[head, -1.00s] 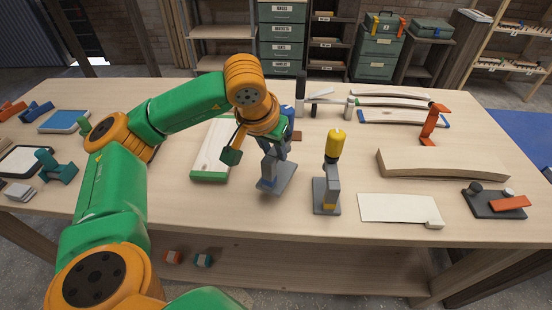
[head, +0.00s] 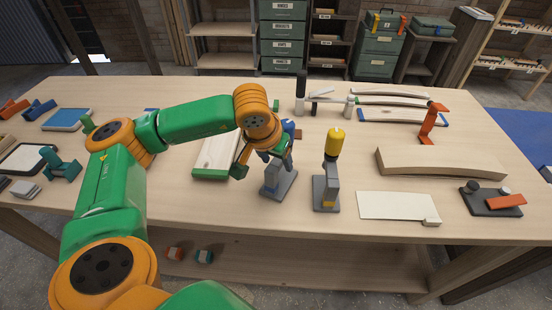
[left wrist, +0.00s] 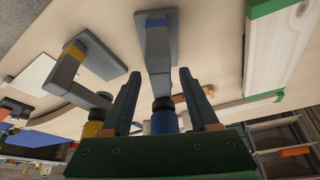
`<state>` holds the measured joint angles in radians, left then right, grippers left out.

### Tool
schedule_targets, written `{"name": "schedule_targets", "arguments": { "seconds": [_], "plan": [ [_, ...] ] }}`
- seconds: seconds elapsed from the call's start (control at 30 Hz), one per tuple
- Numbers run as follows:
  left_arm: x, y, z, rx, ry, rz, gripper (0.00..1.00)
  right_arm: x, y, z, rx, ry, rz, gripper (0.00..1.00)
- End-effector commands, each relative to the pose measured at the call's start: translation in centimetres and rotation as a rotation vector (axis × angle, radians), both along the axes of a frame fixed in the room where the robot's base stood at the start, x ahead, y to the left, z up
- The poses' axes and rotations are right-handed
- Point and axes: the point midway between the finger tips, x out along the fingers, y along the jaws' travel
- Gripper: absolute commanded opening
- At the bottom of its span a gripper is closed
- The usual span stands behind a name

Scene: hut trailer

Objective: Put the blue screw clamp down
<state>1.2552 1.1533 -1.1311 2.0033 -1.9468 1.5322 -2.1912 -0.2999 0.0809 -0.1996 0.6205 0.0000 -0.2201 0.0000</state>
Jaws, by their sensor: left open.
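The blue screw clamp (head: 279,182) stands upright on its grey foot on the workbench (head: 330,228), with its blue handle top just showing behind my wrist. My left gripper (head: 273,156) is at the upper part of the clamp and hides much of it in the head view. In the left wrist view the fingers of my left gripper (left wrist: 158,82) are spread apart, with the blue clamp (left wrist: 156,50) between and beyond them. Whether a finger touches it I cannot tell. My right gripper is not in view.
A yellow-handled screw clamp (head: 327,190) stands close to the right. A green-edged pale board (head: 214,155) lies close to the left. A white sheet (head: 393,206) and a curved wooden piece (head: 440,163) lie further right. The bench front between is clear.

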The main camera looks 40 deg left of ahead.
Motion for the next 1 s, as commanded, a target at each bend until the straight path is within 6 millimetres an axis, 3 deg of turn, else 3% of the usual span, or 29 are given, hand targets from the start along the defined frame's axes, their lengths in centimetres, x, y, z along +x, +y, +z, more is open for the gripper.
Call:
{"name": "schedule_targets", "arguments": {
  "seconds": [0.07,0.17,0.4,0.5,0.67,1.0],
  "plan": [
    [0.0,0.0,0.6,0.000,0.000,0.000,0.61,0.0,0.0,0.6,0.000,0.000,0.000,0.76],
    [-0.6,-0.1,1.9,-0.001,-0.005,0.001,0.61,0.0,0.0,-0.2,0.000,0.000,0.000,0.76],
    [-3.1,-0.6,8.2,-0.001,-0.007,-0.002,0.61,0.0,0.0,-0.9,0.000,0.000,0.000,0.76],
    [-3.9,-0.7,10.1,0.000,-0.005,-0.003,0.61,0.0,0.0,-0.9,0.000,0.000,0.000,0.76],
    [-4.5,-0.7,11.3,0.000,0.000,-0.001,0.61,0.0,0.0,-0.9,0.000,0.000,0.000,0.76],
    [-4.6,-0.7,11.3,0.000,0.000,-0.001,0.61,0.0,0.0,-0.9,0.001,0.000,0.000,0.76]
  ]
}}
